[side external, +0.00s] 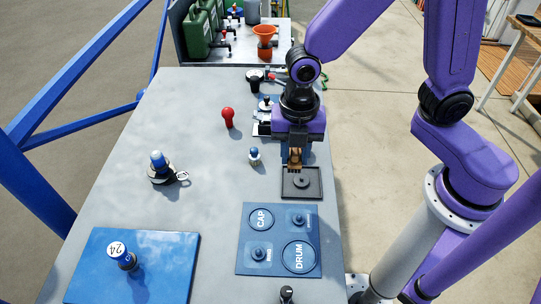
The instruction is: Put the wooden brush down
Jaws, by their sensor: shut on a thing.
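The wooden brush (294,160) is a small tan-brown piece held upright below my gripper (294,150). My gripper is shut on it, and its fingers hide part of the brush. The brush is over or at the back edge of a dark square tray (288,191) with a raised round piece in its middle. I cannot tell whether the brush touches the tray.
A blue board (245,262) marked CAP, RING and DRUM lies in front. A red knobbed piece (228,117), a small blue-topped piece (254,156) and a blue-white capped fitting (160,167) stand left.

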